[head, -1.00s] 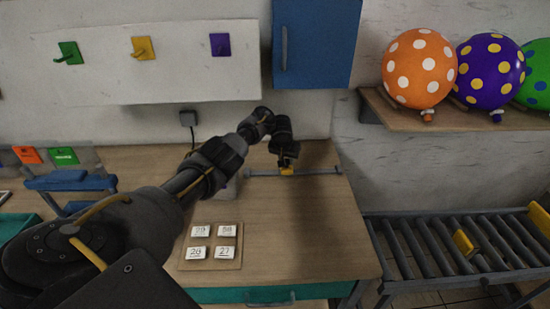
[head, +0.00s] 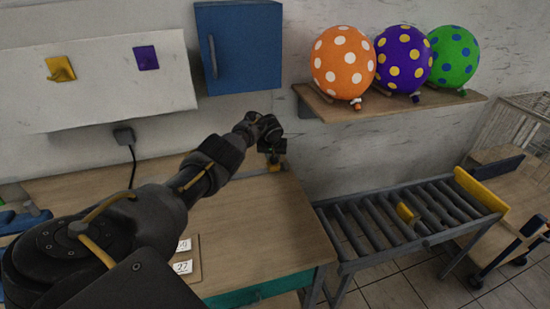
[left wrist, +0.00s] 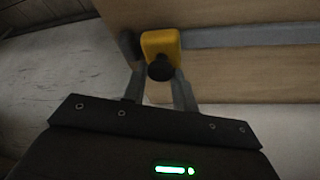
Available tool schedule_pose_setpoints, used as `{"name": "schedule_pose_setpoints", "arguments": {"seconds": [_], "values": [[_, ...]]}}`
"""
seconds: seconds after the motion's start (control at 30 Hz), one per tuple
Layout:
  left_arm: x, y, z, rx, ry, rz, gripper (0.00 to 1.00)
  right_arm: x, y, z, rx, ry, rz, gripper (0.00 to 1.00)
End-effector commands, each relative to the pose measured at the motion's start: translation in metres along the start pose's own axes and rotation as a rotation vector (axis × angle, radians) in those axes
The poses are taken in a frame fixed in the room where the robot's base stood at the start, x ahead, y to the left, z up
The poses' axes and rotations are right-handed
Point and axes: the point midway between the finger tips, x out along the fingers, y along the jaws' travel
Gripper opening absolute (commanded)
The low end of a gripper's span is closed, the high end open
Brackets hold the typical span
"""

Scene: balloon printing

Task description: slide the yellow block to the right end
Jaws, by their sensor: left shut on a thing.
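The yellow block (head: 274,167) sits on a thin grey rail at the back of the wooden table, near the rail's right end in the head view. In the left wrist view the yellow block (left wrist: 160,42) has a round black knob (left wrist: 160,68) facing me. A dark end stop (left wrist: 127,45) stands right beside the block, and the grey rail (left wrist: 250,37) runs off to the other side. My left gripper (left wrist: 159,80) is shut on the knob, one finger on each side. In the head view my left gripper (head: 273,155) hides part of the block. My right gripper is not in view.
A roller conveyor (head: 400,222) stands right of the table (head: 255,220). A shelf (head: 390,104) with orange, purple and green dotted balloons is on the wall. A blue cabinet (head: 240,48) hangs above the rail. Number tiles (head: 183,266) lie at the table's front.

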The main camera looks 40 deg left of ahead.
Motion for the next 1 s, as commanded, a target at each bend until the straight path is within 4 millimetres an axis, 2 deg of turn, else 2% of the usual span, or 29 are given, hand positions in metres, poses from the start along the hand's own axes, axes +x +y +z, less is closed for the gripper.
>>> {"name": "schedule_pose_setpoints", "arguments": {"seconds": [0.17, 0.2, 0.37, 0.73, 1.0], "values": [[0.001, 0.002, 0.001, 0.004, -0.002, 0.002, 0.0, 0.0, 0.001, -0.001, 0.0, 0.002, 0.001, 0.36], [0.001, 0.002, 0.001, 0.004, -0.002, 0.002, 0.31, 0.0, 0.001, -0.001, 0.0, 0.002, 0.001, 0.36], [0.0, 0.002, 0.001, 0.004, -0.001, 0.001, 0.5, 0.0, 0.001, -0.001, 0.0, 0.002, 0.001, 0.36], [-0.006, 0.001, 0.0, 0.004, -0.001, 0.002, 0.5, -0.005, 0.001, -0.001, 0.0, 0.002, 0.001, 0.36], [-0.047, 0.002, -0.001, 0.005, 0.001, 0.005, 0.5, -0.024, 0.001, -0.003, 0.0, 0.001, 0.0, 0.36]]}}
